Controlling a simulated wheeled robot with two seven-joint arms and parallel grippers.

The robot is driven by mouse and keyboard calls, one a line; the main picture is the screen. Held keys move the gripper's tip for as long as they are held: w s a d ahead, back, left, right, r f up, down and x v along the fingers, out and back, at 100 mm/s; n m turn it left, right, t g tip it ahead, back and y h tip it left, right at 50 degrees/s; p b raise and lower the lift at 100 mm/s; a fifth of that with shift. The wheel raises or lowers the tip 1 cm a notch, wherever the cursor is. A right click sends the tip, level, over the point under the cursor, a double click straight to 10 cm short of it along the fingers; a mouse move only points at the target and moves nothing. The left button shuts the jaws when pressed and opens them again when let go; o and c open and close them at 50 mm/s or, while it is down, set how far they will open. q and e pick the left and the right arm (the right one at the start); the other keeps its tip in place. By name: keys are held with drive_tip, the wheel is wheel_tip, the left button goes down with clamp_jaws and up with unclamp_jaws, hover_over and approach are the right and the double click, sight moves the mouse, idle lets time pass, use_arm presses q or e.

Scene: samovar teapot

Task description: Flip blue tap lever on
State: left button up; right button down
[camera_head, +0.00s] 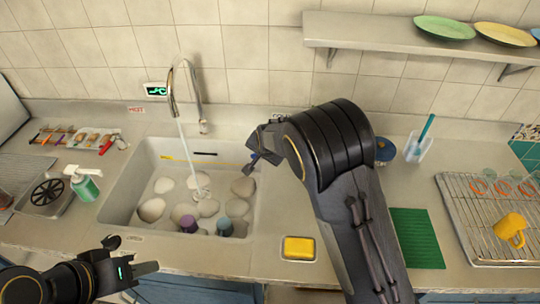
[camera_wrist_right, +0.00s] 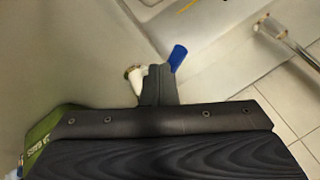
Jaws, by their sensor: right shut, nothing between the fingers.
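The blue tap lever (camera_wrist_right: 178,57) shows in the right wrist view, right at the tip of my right gripper (camera_wrist_right: 157,84). Whether they touch I cannot tell. A white piece with a brass-coloured end (camera_wrist_right: 134,80) is beside the fingers; the gripper is shut and empty. In the head view my right gripper (camera_head: 262,146) is at the sink's back right, and its arm hides much of the tap area there. The chrome spout (camera_head: 171,88) arches over the sink, with a stream of water (camera_head: 186,150) falling from it. My left gripper (camera_head: 137,258) is open and empty at the front left.
A soap bottle (camera_head: 85,185) stands at left, a yellow sponge (camera_head: 299,248) in front. A drying rack (camera_head: 480,240) with a yellow mug (camera_head: 510,228) is at right. A shelf (camera_head: 370,33) hangs above.

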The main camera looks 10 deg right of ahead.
drive_tip(key=shift+w+a+f+b, duration=0.1)
drive_tip(key=shift+w+a+b, duration=0.3)
drive_tip(key=shift+w+a, duration=0.55)
use_arm(q)
drive_tip(key=shift+w+a+f, duration=0.4)
drive_tip(key=shift+f, duration=0.2)
use_arm(e)
drive_tip(key=shift+w+a+r, duration=0.1)
drive_tip(key=shift+a+r, duration=0.05)
drive_tip(key=shift+r, duration=0.05)
